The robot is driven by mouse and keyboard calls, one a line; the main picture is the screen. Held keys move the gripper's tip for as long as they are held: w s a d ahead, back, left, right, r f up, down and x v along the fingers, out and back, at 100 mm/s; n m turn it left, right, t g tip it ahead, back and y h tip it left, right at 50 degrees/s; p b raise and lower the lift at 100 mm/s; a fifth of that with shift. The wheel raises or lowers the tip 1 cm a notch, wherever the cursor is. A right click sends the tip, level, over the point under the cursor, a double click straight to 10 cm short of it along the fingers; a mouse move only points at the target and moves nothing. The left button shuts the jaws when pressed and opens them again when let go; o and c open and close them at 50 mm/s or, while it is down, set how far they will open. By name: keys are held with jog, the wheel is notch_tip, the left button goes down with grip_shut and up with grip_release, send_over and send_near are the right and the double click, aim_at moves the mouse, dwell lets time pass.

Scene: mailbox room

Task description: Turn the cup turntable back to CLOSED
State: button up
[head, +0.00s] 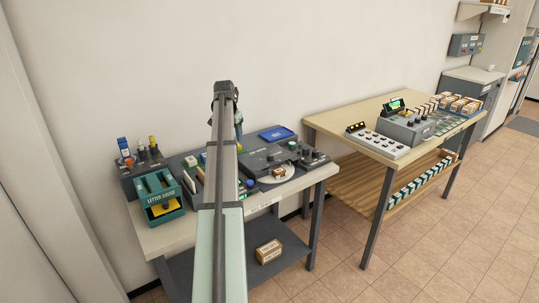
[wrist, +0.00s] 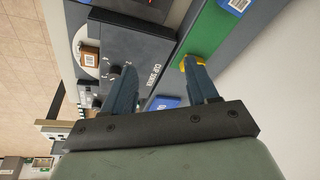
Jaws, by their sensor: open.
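The cup turntable shows in the head view as a pale disc (head: 290,169) set in a dark console (head: 262,158). A small brown box (head: 279,173) sits on the disc. In the wrist view the disc's edge (wrist: 84,40), the box (wrist: 90,56) and the lettered console panel (wrist: 135,40) show at upper left. Small knobs (wrist: 114,69) stand on the panel near the left finger. The turntable's setting cannot be read. My gripper (wrist: 158,70) is open and empty, above the console's back part. In the head view my arm hides part of the console and most of the gripper.
A teal letter holder (head: 160,197) stands on the left of the bench. A blue-topped item (head: 276,133) lies behind the console. A second table (head: 345,118) with devices stands to the right, across a gap. A box (head: 268,251) sits on the lower shelf.

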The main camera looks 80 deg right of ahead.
jog(key=g+h, duration=0.1)
send_near(270, 155)
jog(key=shift+m, duration=0.4)
jog(key=x, duration=0.8)
jog(key=shift+s+f, duration=0.1)
jog(key=shift+f, duration=0.25)
jog(key=shift+c, duration=0.2)
grip_shut()
